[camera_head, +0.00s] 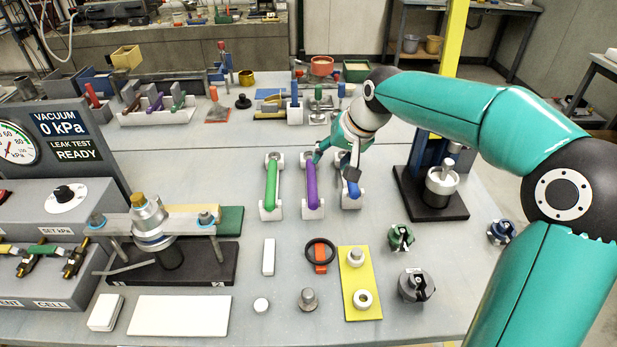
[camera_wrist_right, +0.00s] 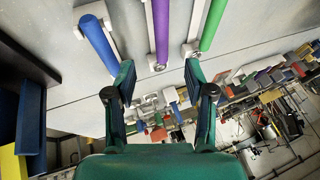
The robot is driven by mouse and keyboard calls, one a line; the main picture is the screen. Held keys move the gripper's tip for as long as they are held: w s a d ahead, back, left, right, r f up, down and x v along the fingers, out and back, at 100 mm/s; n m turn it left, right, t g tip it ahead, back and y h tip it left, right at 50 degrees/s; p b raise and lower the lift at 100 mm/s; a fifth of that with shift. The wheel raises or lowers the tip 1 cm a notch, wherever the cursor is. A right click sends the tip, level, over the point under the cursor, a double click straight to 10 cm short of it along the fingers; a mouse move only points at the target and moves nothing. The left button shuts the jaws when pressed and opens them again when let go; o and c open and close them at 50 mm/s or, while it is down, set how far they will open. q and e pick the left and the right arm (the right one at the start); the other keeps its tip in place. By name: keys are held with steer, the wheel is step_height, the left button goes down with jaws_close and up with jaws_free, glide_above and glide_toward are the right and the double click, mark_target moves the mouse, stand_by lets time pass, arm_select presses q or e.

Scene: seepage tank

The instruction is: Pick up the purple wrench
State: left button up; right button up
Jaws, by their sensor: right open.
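The purple wrench (camera_head: 311,187) lies lengthwise on white holders on the grey table, between a green-handled wrench (camera_head: 271,186) and a blue-handled wrench (camera_head: 352,189). My right gripper (camera_head: 336,164) is open and empty over the far end of the purple and blue wrenches, partly covering the blue one. In the right wrist view the purple handle (camera_wrist_right: 161,30) runs between and ahead of the two spread fingers (camera_wrist_right: 159,66). The blue handle (camera_wrist_right: 97,40) is to the left there, and the green handle (camera_wrist_right: 213,24) to the right. My left gripper is not in view.
A clamp fixture on a black base (camera_head: 222,262) stands left. A black ring (camera_head: 321,250), a yellow plate (camera_head: 359,305) and small metal parts lie in front. A metal cup on a black base (camera_head: 441,188) stands right. Racks of tools fill the table's back.

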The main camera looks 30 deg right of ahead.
mark_target(313, 179)
steer(key=x, duration=0.8)
steer(key=shift+w+f, duration=0.1)
steer(key=shift+f, duration=0.1)
steer(key=p+x, duration=0.1)
steer(key=x, duration=0.4)
steer(key=shift+w+r, duration=0.1)
steer(key=shift+w, duration=0.1)
steer(key=shift+c, duration=0.3)
jaws_close()
